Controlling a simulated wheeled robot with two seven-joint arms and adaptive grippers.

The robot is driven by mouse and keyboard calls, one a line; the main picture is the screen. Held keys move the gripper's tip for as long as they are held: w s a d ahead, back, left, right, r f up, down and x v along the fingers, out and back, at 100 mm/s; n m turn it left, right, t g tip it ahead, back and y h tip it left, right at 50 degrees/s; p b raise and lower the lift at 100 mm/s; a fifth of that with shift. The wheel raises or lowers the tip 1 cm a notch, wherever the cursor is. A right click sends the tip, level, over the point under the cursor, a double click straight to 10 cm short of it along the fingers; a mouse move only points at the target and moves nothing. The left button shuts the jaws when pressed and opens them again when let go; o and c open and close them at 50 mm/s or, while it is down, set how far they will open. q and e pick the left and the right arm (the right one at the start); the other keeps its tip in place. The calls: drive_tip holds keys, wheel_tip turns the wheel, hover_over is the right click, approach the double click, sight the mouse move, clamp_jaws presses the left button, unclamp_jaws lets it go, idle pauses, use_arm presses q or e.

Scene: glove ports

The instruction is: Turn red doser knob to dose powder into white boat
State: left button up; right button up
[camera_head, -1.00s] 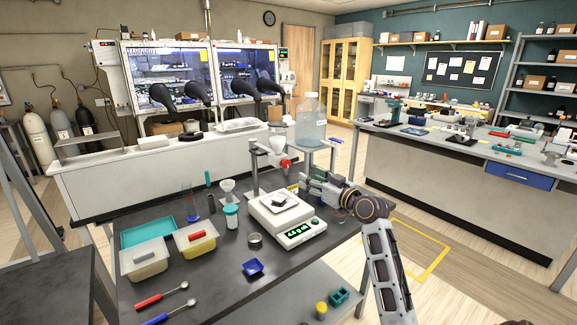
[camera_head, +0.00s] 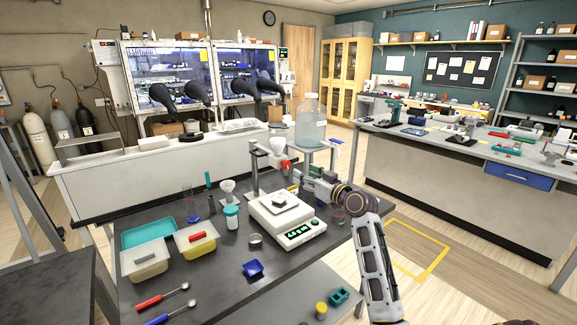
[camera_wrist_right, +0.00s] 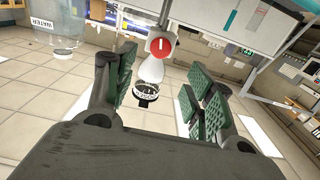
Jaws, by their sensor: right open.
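The red doser knob (camera_head: 285,164) sits on the front of the white doser (camera_head: 278,146), which hangs on a stand above the balance. In the right wrist view the knob (camera_wrist_right: 161,47) is round with a white mark, ahead between my fingertips. My right gripper (camera_head: 299,174) is open and empty, just to the right of the knob. In the wrist view its two green-padded fingers (camera_wrist_right: 162,72) stand apart, and I see no contact with the knob. The white boat (camera_head: 279,200) rests on the balance pan with something dark at it; its contents are too small to tell.
The balance (camera_head: 290,229) shows a green display. A large water bottle (camera_head: 310,122) stands behind the doser. Lidded tubs (camera_head: 146,262), a blue tray (camera_head: 254,269) and scoops (camera_head: 162,297) lie to the left and front.

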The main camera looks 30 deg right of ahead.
sight(287, 164)
drive_tip(key=shift+w+a+p, duration=0.15)
drive_tip(key=shift+w+p, duration=0.1)
drive_tip(key=shift+w, duration=1.2)
drive_tip(key=shift+w+a+p, duration=0.1)
drive_tip(key=shift+w+p, duration=0.15)
drive_tip(key=shift+w, duration=1.15)
drive_tip(key=shift+w+a, duration=0.1)
drive_tip(key=shift+w, duration=1.4)
drive_tip(key=shift+w+p, duration=0.35)
drive_tip(key=shift+w, duration=0.2)
use_arm(q)
drive_tip(key=d+r, duration=0.1)
drive_tip(key=s+d, duration=0.1)
drive_tip(key=shift+d+r, duration=0.35)
drive_tip(key=shift+r, duration=0.05)
use_arm(e)
drive_tip(key=shift+w+a, duration=0.1)
drive_tip(key=shift+w, duration=0.25)
use_arm(q)
drive_tip(key=shift+a, duration=0.2)
use_arm(e)
drive_tip(key=c, duration=1)
use_arm(q)
drive_tip(key=shift+d+r, duration=0.1)
drive_tip(key=shift+r, duration=0.1)
use_arm(e)
drive_tip(key=shift+m, duration=0.4)
